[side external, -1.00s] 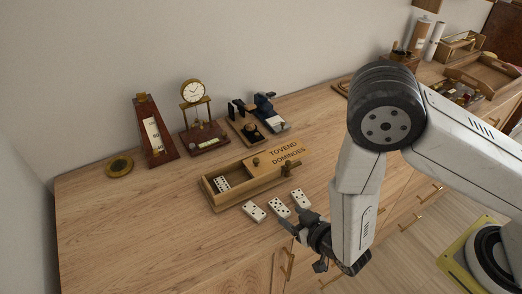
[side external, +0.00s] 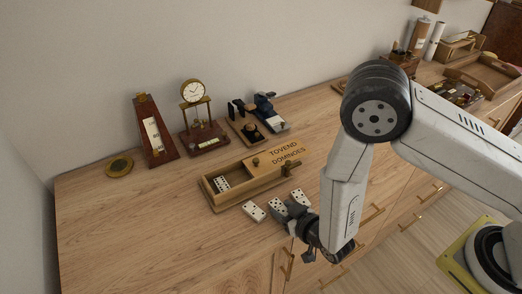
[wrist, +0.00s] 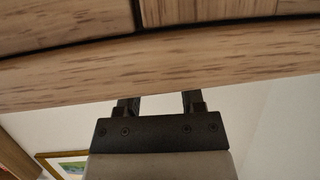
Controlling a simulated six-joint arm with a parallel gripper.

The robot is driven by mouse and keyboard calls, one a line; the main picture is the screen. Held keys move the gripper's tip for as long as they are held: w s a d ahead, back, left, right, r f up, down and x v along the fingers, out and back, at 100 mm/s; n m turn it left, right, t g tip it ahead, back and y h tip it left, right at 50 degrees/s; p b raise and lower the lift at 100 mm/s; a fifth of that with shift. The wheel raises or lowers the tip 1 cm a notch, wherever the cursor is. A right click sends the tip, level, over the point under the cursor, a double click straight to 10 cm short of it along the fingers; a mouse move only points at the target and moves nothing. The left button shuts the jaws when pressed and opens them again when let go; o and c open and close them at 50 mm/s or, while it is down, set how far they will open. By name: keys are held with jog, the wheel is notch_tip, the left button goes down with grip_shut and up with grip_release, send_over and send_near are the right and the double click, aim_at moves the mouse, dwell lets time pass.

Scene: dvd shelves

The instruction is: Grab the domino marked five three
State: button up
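Several white dominoes with black pips lie by the counter's front edge. The left one (side external: 254,211) is clear in the side view. The middle one (side external: 274,204) is mostly hidden behind my gripper, and the right one (side external: 300,198) is partly covered. The pips are too small to read surely, so I cannot tell which is five three. My gripper (side external: 288,208) is over or beside the middle domino; contact cannot be told. In the wrist view the two fingers of my gripper (wrist: 159,103) stand apart with no domino visible between them.
A wooden domino box (side external: 240,198) with a lettered lid (side external: 284,152) lies just behind the dominoes, with more dominoes inside. A metronome (side external: 154,132), a clock (side external: 194,92) and a small black device (side external: 246,122) stand at the back.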

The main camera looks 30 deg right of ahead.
aim_at(284, 211)
grip_shut()
jog(key=shift+r, duration=0.2)
notch_tip(284, 211, up, 10)
jog(key=shift+f, duration=0.2)
dwell(0.6)
jog(key=shift+d+r, duration=0.1)
dwell(0.5)
